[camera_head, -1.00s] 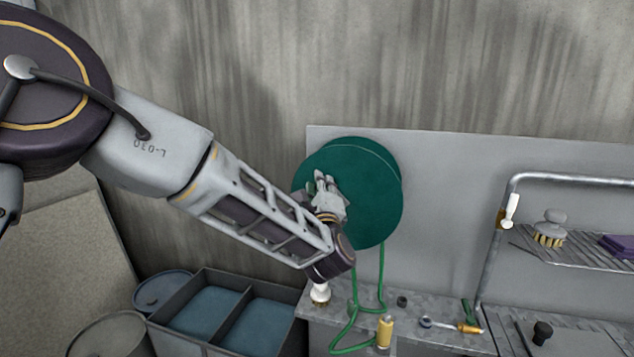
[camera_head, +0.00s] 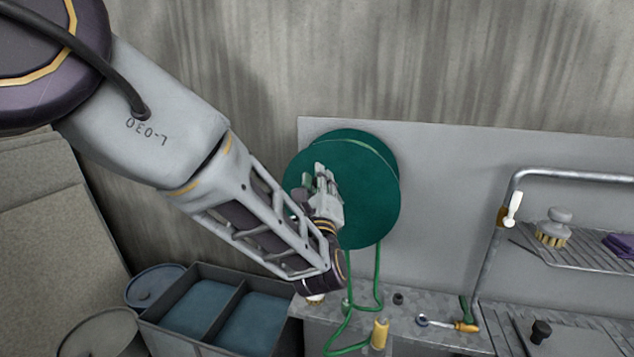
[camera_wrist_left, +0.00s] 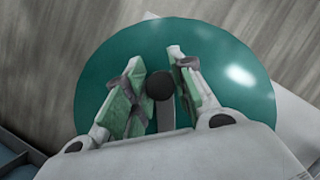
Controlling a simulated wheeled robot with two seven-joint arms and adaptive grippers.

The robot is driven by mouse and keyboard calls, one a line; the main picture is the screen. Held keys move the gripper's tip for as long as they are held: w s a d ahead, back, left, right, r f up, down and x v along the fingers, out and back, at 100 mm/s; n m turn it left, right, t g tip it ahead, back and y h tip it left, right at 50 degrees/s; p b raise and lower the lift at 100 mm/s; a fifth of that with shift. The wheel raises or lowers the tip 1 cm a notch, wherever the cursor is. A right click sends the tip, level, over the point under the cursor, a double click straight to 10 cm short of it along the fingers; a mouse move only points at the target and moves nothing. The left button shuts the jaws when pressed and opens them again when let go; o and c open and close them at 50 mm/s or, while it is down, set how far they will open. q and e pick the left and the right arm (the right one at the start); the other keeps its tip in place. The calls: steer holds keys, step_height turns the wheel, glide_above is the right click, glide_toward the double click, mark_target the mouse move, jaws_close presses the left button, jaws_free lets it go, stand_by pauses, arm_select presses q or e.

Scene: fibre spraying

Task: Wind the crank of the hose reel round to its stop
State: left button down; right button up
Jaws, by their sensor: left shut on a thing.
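The hose reel (camera_head: 372,205) is a large dark green disc in front of a grey panel, with green hose hanging below it. In the left wrist view the reel (camera_wrist_left: 235,65) fills most of the picture. The crank knob (camera_wrist_left: 160,86) is dark and round, on a grey crank arm that runs down under my gripper. My left gripper (camera_head: 321,172) is at the left part of the reel face. In the wrist view its green-padded fingers (camera_wrist_left: 158,90) stand on both sides of the knob, shut on it. In the head view the knob is hidden behind my gripper. My right gripper is not in view.
A two-part bin (camera_head: 215,305) with blue contents stands at lower left. The bench (camera_head: 405,312) below the reel holds a yellow nozzle (camera_head: 380,333) and small tools. A rack (camera_head: 590,255) with a brush (camera_head: 553,228) is at right.

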arm_select(q)
steer(key=shift+s+d+f, duration=0.1)
steer(key=shift+d+f, duration=0.1)
steer(key=shift+d, duration=0.05)
steer(key=c, duration=1.5)
jaws_free()
steer(key=shift+c, duration=0.2)
steer(key=o, duration=0.3)
steer(key=shift+d+r, duration=0.15)
steer(key=shift+o, duration=0.2)
steer(key=shift+a, duration=0.2)
steer(key=v, duration=0.7)
steer(key=shift+s, duration=0.3)
steer(key=shift+d, duration=0.1)
